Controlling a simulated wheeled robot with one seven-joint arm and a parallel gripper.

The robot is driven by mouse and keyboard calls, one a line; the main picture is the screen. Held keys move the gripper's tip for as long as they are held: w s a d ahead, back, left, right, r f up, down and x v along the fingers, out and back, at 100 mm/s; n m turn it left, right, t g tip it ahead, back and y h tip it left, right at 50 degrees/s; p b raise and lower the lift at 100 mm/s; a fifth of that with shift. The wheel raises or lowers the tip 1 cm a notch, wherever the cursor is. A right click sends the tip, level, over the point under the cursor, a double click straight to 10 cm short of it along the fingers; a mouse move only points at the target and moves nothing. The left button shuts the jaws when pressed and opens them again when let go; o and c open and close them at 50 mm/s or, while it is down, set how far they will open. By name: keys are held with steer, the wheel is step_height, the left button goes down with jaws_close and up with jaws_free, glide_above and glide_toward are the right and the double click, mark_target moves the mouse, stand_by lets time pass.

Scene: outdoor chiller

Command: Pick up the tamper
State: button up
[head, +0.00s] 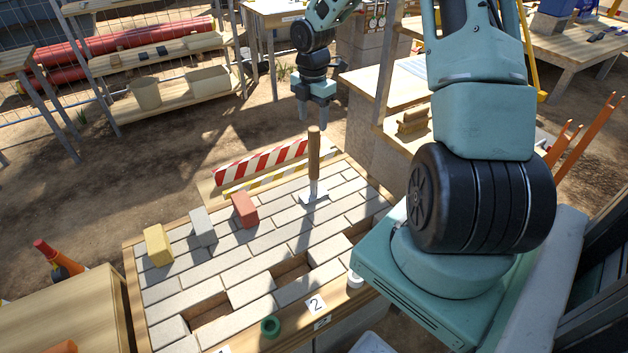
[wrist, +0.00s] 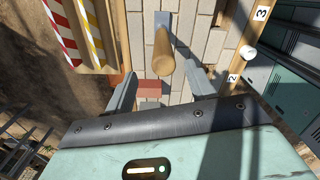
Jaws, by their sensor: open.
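The tamper (head: 314,165) stands upright on the paving bricks, with a wooden handle and a flat grey metal foot. In the wrist view its round wooden handle (wrist: 163,65) points up toward the camera, with the grey foot beyond it at the top. My gripper (head: 314,117) is open and empty, just above the top of the handle in the head view. In the wrist view my gripper (wrist: 160,92) has its two fingers spread, with the handle end showing between and beyond them. I cannot tell whether the handle is between the fingertips.
A red brick (head: 245,210), a grey brick (head: 203,227) and a yellow brick (head: 158,245) sit on the paving. A red-white striped barrier (head: 262,161) stands behind. Gaps open in the paving near the front.

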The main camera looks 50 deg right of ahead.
mark_target(313, 128)
step_height(313, 128, down, 3)
steer(key=shift+f, duration=0.2)
steer(key=shift+s+f+p, duration=0.15)
steer(key=shift+f+p, duration=0.05)
steer(key=shift+f, duration=1.15)
steer(key=shift+s+f+p, duration=0.1)
steer(key=shift+f+p, duration=0.1)
steer(key=shift+f, duration=1.15)
steer(key=shift+c, duration=0.3)
steer(key=c, duration=1)
steer(key=shift+w+r, duration=0.1)
jaws_close()
steer(key=shift+r, duration=0.1)
step_height(313, 128, up, 10)
steer(key=shift+f, duration=0.1)
